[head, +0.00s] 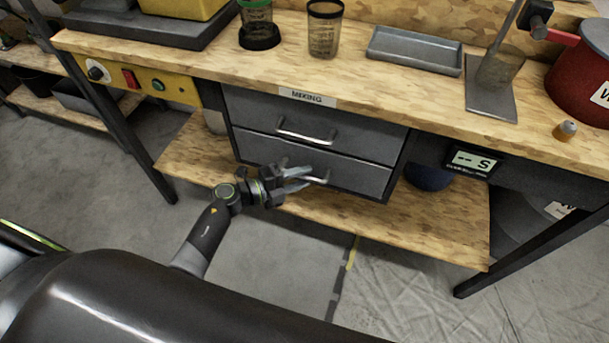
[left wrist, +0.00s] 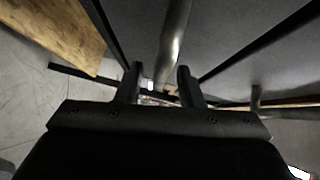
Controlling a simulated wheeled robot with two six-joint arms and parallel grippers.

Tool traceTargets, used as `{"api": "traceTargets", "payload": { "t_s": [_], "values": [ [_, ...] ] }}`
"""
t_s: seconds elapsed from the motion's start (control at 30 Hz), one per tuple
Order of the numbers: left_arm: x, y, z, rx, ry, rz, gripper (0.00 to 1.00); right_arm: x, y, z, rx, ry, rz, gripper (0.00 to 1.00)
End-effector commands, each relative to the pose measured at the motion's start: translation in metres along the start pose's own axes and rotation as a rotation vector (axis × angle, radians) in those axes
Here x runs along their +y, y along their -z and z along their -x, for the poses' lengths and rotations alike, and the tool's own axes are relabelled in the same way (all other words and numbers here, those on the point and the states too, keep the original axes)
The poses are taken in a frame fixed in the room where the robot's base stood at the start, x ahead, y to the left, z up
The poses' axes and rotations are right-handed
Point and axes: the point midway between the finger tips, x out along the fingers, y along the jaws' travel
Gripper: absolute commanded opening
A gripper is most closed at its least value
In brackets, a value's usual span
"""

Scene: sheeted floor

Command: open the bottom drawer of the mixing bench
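The mixing bench (head: 210,60) has two grey drawers under its wooden top, below a "MIXING" label. The bottom drawer (head: 355,178) looks flush with the top drawer (head: 260,108), both shut. My left gripper (head: 298,179) is at the left part of the bottom drawer's bar handle (head: 319,180), fingers apart. In the left wrist view, a metal bar handle (left wrist: 174,40) runs down the picture toward the gap between my open fingers (left wrist: 160,88). I cannot tell whether they touch it. My right gripper is not in view.
A wooden lower shelf (head: 430,225) runs beneath the drawers. Dark bench legs (head: 128,140) stand at both sides. A scale display (head: 472,162) hangs right of the drawers. Cups, a grey tray (head: 415,50) and a red pot (head: 585,80) stand on top. The floor in front is clear.

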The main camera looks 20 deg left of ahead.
Motion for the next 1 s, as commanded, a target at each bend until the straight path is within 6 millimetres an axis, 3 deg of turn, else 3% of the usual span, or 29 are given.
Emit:
{"api": "traceTargets", "payload": {
  "t_s": [0.13,0.43,0.7,1.0],
  "values": [
    [-0.0002,0.0003,-0.0110,0.001,0.001,0.001,0.34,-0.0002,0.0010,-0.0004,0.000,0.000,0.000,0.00],
    [0.0000,0.0003,-0.0129,0.000,0.000,0.000,0.34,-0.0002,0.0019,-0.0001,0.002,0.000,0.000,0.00],
    [0.0001,0.0002,-0.0126,0.000,0.000,0.000,0.00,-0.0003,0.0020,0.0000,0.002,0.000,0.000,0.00],
    [0.0002,0.0006,-0.0121,0.000,0.000,0.001,0.00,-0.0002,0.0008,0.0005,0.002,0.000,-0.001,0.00]
  ]
}}
